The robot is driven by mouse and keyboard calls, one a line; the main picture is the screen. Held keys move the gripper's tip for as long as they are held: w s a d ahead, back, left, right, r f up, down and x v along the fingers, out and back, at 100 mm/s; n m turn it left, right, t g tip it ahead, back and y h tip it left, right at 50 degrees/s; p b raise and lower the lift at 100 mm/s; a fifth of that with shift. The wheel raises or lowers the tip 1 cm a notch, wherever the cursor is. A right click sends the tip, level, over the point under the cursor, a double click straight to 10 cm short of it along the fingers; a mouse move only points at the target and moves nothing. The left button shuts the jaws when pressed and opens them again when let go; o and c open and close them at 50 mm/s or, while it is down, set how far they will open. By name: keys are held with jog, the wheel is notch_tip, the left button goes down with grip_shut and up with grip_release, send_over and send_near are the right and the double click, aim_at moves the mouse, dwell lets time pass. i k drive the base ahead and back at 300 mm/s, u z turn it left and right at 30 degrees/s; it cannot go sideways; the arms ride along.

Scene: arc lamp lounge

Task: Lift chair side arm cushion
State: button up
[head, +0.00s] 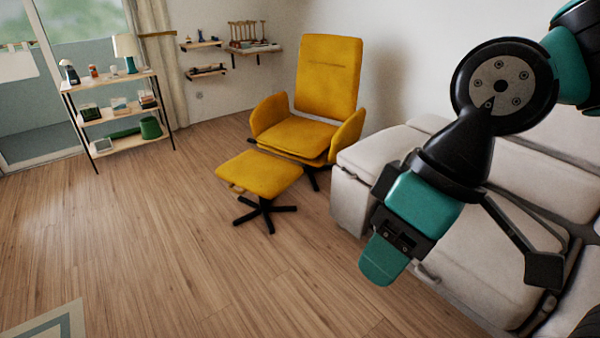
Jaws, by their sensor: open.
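A yellow lounge chair (330,80) stands by the back wall, with a padded side arm (268,113) on the left and another side arm (347,138) on the right. A pale sofa (480,262) fills the right side. Its padded end nearest the chair, the sofa arm (349,203), stands just right of the chair. I cannot tell which of these is the named arm cushion. My gripper (388,250) is open, with teal parts, pointing down in front of the sofa in the picture. I see nothing held in it. My arm hides part of the sofa.
A yellow footstool (258,174) on a black star base stands before the chair. A shelf unit (118,112) with a lamp (126,48) and small items is at the left by the window. Wall shelves (255,49) hang behind. The wooden floor (170,240) is clear; a rug (50,325) shows bottom left.

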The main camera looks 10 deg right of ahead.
aim_at(366, 159)
jog(key=u, duration=0.8)
jog(key=i, duration=1.3)
jog(key=u, duration=0.55)
jog(key=i, duration=1.35)
jog(key=z, duration=0.95)
jog(key=i, duration=0.85)
jog(key=z, duration=1.25)
jog(key=i, duration=0.35)
jog(key=z, duration=0.25)
